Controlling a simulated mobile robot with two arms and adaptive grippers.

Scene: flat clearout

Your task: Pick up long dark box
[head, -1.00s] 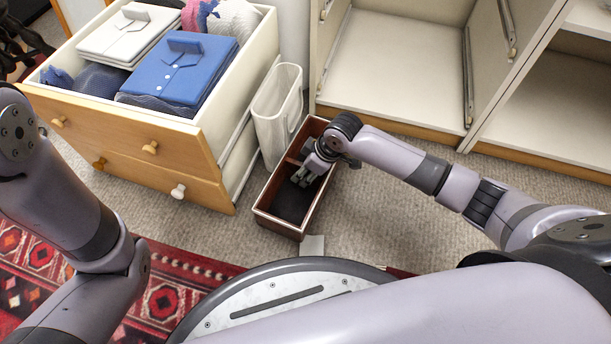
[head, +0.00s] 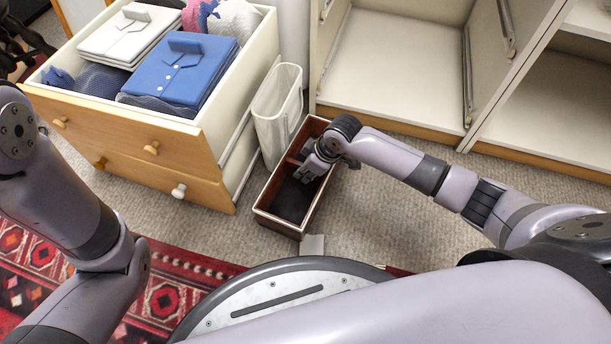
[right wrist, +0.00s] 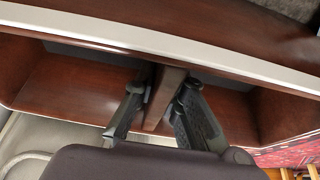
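The long dark box (head: 277,225) stands on the carpet, open at the top, with reddish-brown sides, a pale rim and a dark floor inside. A crosswise divider (right wrist: 165,95) splits its inside. My right gripper (head: 306,174) reaches down into the box. In the right wrist view its two fingers (right wrist: 160,112) lie one on each side of the divider, close against it, and look shut on it. The finger tips are partly hidden. My left gripper is out of view; only my left arm shows in the head view.
A white bin (head: 277,115) stands close beside the box on the left. Left of it is a drawer unit (head: 150,165) with folded shirts. An open white cabinet (head: 400,65) stands behind. A red patterned rug (head: 175,290) lies in front. Carpet right of the box is clear.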

